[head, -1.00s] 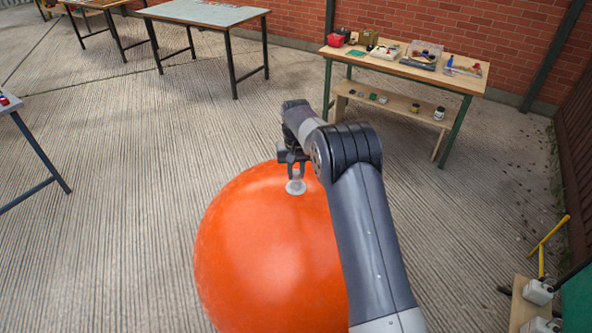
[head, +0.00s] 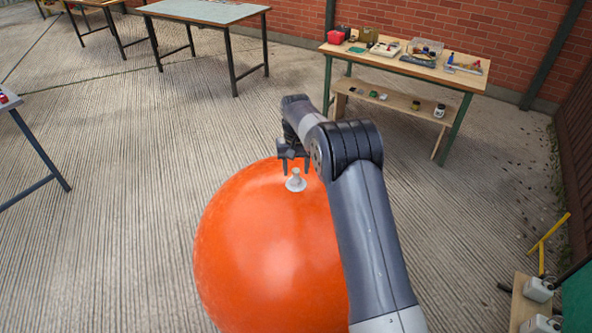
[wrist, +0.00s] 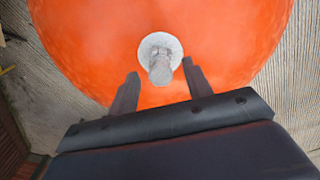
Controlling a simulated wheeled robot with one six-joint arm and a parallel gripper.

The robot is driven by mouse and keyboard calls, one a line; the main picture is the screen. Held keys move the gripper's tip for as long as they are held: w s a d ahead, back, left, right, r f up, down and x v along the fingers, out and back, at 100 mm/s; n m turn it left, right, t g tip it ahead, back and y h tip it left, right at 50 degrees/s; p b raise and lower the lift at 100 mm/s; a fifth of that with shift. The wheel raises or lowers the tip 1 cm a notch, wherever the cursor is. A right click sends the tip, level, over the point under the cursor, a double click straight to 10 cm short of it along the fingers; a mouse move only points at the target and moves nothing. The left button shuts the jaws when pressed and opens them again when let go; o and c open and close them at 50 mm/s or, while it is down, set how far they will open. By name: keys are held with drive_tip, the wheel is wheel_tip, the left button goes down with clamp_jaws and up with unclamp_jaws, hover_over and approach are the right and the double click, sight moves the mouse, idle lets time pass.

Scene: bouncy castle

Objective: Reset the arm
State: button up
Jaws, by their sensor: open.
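My gripper (head: 292,164) is open and empty, just above and behind a grey-white valve plug (head: 295,181) on top of a large orange ball (head: 260,245). In the wrist view the two fingers of my gripper (wrist: 160,85) stand apart. The plug (wrist: 160,58) shows beyond and between the fingertips, with its round flange on the orange surface (wrist: 90,40). The plug stands upright in the head view. My arm covers the right side of the ball.
A wooden workbench (head: 400,62) with tools, boxes and a lower shelf stands at the back right by the brick wall. Other tables (head: 205,12) stand at the back left. A yellow-handled tool (head: 545,240) is at the right edge. The ridged floor (head: 120,200) left of the ball is clear.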

wheel_tip(320, 180, up, 10)
drive_tip(key=shift+f+b, duration=0.15)
drive_tip(key=shift+b, duration=0.25)
drive_tip(key=shift+f, duration=0.1)
wheel_tip(320, 180, down, 10)
drive_tip(key=shift+f+p, duration=0.25)
drive_tip(key=shift+p, duration=0.4)
drive_tip(key=shift+r, duration=0.4)
drive_tip(key=shift+f, duration=0.1)
